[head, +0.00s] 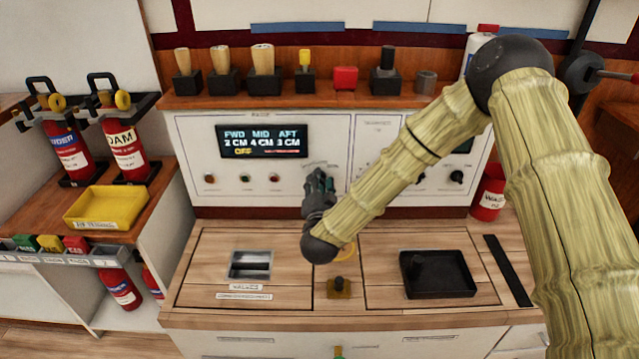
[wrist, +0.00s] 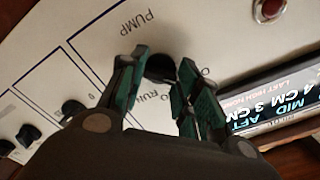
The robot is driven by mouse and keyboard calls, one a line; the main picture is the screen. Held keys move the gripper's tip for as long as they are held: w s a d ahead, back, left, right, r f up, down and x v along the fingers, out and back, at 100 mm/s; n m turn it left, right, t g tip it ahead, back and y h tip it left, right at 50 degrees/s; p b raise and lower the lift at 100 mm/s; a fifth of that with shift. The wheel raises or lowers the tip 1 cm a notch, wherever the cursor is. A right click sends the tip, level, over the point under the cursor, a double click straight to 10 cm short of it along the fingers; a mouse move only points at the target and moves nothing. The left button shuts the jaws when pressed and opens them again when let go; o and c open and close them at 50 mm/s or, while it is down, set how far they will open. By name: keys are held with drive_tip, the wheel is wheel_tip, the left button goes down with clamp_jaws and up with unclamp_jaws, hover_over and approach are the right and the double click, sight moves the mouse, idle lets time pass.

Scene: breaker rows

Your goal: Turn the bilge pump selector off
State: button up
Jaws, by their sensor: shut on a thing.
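The bilge pump selector is a small black round knob (wrist: 160,67) on the white panel, with PUMP lettered above it and other lettering, partly covered, around it. My gripper (wrist: 158,80) has its green-padded fingers on either side of the knob and is shut on it. In the head view my gripper (head: 319,182) reaches the panel to the right of the display and hides the knob. The knob's pointer direction cannot be made out. The display (head: 262,140) shows FWD 2 CM, MID 4 CM, AFT 3 CM, with OFF in yellow below.
Other black knobs (head: 456,177) sit on the panel's right part, and small coloured buttons (head: 244,178) lie under the display. A wooden counter below holds a black tray (head: 438,274) and a recessed handle (head: 250,265). Brushes and small items stand on the shelf above.

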drive_tip(key=shift+s+f, duration=0.1)
drive_tip(key=o, duration=1)
drive_tip(key=s, duration=1.2)
